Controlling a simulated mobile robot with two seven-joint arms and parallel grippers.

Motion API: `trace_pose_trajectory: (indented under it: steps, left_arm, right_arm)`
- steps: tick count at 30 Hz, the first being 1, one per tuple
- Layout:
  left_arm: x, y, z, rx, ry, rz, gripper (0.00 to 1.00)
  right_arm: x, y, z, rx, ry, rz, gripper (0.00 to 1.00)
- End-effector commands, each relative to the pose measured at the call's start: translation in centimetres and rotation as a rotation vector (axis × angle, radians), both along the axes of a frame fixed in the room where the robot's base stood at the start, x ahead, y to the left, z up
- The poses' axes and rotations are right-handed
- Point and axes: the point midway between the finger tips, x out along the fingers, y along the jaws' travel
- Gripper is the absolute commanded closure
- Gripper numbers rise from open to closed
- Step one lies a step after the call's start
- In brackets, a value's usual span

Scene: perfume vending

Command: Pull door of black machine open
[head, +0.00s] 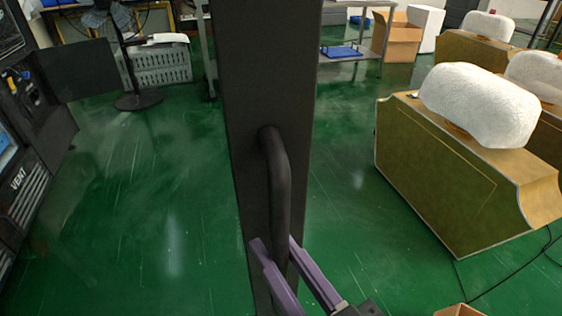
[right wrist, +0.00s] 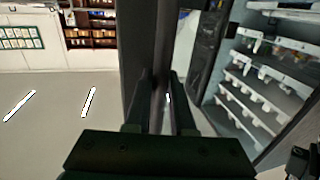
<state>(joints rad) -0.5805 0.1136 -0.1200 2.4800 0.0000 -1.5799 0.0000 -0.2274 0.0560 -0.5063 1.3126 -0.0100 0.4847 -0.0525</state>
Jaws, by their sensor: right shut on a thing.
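The black door (head: 265,70) stands upright in the middle of the head view, seen as a narrow dark panel with green floor on both sides. Its dark curved bar handle (head: 277,185) runs down the panel. My right gripper (head: 276,246) has its purple fingers on either side of the handle's lower part and is shut on it. In the right wrist view, both fingers flank the handle (right wrist: 161,65). Right of the door there, an open cabinet with several rows of white shelf fittings (right wrist: 255,90) shows. My left gripper is not in view.
A black machine marked VENT (head: 22,185) stands at the left. Gold-brown benches (head: 440,180) with white rounded tops stand at the right, with a cable on the floor. A fan stand (head: 137,98) is behind. Green floor (head: 160,200) left of the door is clear.

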Motion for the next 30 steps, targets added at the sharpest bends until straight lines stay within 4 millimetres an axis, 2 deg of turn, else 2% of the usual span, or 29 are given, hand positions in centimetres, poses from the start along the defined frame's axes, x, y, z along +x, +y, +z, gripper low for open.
trace_pose_trajectory:
  steps: [8, 9, 16, 25, 30]
  left_arm:
    - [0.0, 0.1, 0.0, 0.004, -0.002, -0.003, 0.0]
    - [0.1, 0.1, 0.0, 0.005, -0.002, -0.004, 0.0]
    - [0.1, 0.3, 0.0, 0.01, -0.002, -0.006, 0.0]
    - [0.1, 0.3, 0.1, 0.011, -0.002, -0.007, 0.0]
    - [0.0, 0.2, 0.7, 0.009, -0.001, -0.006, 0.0]
  right_arm:
    - [-0.1, 0.0, -0.2, -0.004, 0.005, 0.001, 1.0]
    - [-0.1, 0.0, -0.2, -0.004, 0.005, 0.001, 0.73]
    - [0.0, 0.0, -0.1, -0.002, 0.002, 0.0, 0.48]
    - [-0.3, -0.2, -0.1, -0.002, 0.002, 0.0, 0.48]
    - [-2.6, -1.4, 0.0, -0.004, 0.006, 0.001, 0.48]
